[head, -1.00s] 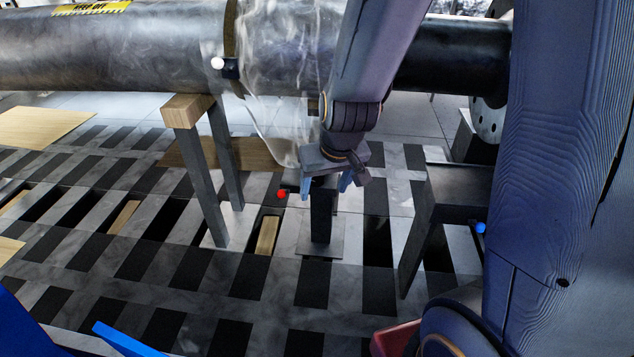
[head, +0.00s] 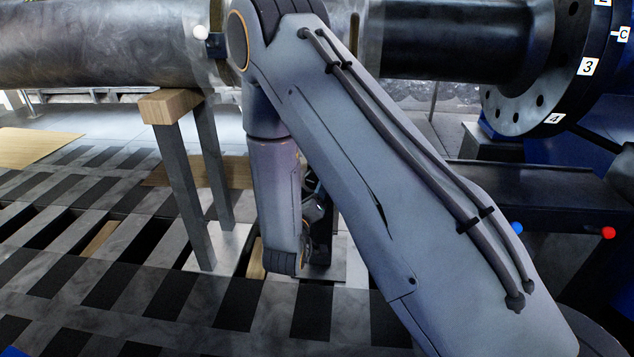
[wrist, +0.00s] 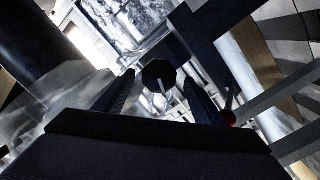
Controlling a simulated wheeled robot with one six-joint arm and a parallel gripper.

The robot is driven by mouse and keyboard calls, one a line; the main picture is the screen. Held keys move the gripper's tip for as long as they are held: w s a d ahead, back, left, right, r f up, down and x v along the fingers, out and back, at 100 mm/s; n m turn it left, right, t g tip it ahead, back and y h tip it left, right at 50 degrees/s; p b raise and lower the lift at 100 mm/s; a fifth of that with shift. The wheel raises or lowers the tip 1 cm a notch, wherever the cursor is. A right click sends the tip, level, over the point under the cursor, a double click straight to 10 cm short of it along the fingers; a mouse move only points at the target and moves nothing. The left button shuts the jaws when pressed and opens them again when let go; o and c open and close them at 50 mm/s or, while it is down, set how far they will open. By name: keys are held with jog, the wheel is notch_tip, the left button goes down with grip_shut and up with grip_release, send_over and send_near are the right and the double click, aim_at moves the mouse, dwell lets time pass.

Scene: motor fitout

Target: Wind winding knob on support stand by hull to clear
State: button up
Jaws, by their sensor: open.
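The hull, a big grey metal cylinder (head: 110,45), runs across the top of the head view. A stand with a light base plate (head: 338,262) is below it, mostly hidden behind my arm in the head view. In the wrist view a dark, many-sided knob (wrist: 158,74) with a pale bar on its face shows between the two fingers of my gripper (wrist: 159,84). The gripper is open, one finger on each side of the knob; contact cannot be told. In the head view my gripper is largely hidden by my forearm.
A wood-topped trestle (head: 171,106) stands left of my arm. A dark bench (head: 540,185) with a red ball (head: 609,233) and a blue ball (head: 516,228) is at right. A numbered flange (head: 540,80) is above it. The floor has slotted gaps.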

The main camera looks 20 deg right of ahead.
jog(key=shift+w+d, duration=0.3)
jog(key=shift+w, duration=0.1)
jog(key=b+x, duration=0.1)
jog(key=x, duration=0.5)
jog(key=shift+w+d, duration=0.1)
jog(key=shift+w, duration=0.25)
jog(key=shift+r, duration=0.1)
jog(key=shift+c, duration=0.2)
